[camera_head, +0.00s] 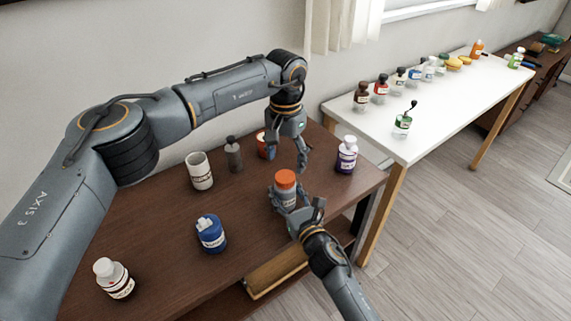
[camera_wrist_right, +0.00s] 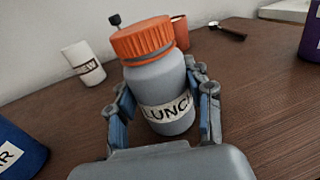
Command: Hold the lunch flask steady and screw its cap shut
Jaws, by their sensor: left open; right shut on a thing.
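The lunch flask (camera_head: 284,199) is a grey bottle with a "LUNCH" label, upright on the brown wooden table. Its orange cap (camera_head: 286,179) sits on top of it. In the right wrist view the flask (camera_wrist_right: 158,92) stands between my fingers with the ribbed cap (camera_wrist_right: 142,40) above them; whether the cap is tight I cannot tell. My right gripper (camera_head: 291,203) is shut on the flask's body from the front. My left gripper (camera_head: 287,160) is open and empty, pointing down above and behind the cap, apart from it.
A white bottle (camera_head: 113,279) is at front left. A white table (camera_head: 375,126) with several bottles stands at right.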

